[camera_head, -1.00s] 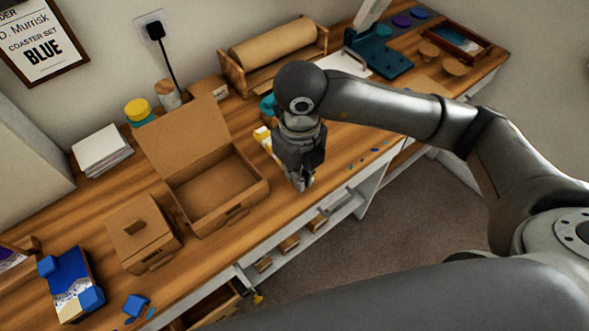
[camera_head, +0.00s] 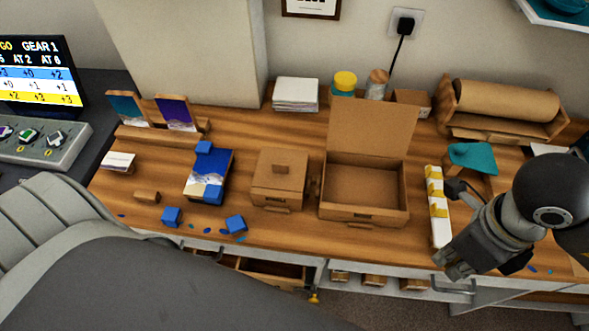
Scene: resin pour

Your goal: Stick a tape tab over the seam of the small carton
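The small carton (camera_head: 279,180) is a closed brown box on the bench, left of the larger open carton (camera_head: 364,213). A small brown block or knob sits on its top; I cannot make out tape on its seam. A white strip with yellow tabs (camera_head: 438,225), which looks like the tape tabs, lies right of the open carton. My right gripper (camera_head: 456,268) is by the bench's front edge, just right of the strip's near end. Its fingers are small and dark, so I cannot tell whether they are open or hold a tab. My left gripper is out of view.
Blue blocks (camera_head: 236,224) and blue chips lie left of the small carton, near a blue-and-white box (camera_head: 209,178). A paper roll on a holder (camera_head: 505,101) stands at the back right. A drawer (camera_head: 265,269) is open below the front edge.

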